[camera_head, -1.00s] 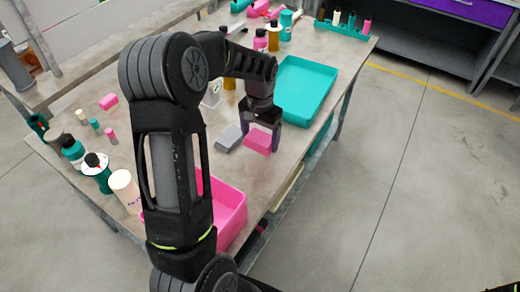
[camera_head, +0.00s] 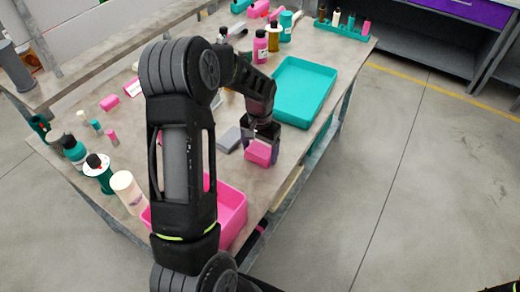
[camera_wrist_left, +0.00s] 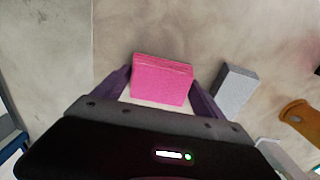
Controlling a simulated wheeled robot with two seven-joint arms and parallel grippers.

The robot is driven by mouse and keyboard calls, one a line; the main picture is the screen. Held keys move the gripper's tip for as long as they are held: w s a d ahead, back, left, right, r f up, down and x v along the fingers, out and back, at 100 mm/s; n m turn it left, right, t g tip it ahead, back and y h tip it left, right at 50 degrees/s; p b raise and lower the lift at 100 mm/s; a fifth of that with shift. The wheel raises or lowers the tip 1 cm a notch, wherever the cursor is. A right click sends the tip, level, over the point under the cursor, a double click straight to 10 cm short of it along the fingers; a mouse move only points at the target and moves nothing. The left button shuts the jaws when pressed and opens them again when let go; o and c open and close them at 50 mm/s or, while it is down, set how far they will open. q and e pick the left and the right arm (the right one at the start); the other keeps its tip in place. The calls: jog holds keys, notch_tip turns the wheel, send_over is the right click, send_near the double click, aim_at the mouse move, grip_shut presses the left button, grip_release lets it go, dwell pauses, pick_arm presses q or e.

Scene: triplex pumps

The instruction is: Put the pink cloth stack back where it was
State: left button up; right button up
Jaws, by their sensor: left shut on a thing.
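The pink cloth stack (camera_head: 258,153) is a small block of folded cloth near the front edge of the table. My left gripper (camera_head: 264,138) is shut on it, with one finger on each side. In the left wrist view the pink cloth stack (camera_wrist_left: 162,80) sits between the two fingers (camera_wrist_left: 166,90). I cannot tell for certain whether it touches the table or hangs just above it. My right gripper is not in view.
A grey block (camera_head: 228,140) lies close beside the stack; it also shows in the left wrist view (camera_wrist_left: 234,90). A teal tray (camera_head: 304,92) lies to the right, and a pink bin (camera_head: 232,212) stands nearer. Bottles, including a pink one (camera_head: 260,48), stand farther back.

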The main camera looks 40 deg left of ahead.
aim_at(260, 151)
pick_arm(q)
jog(key=shift+f, duration=0.25)
jog(key=o, duration=1.3)
jog(key=shift+r, duration=0.1)
jog(key=shift+c, duration=0.2)
jog(key=shift+r, duration=0.1)
notch_tip(260, 151, up, 12)
jog(key=b, duration=0.1)
jog(key=shift+r, duration=0.1)
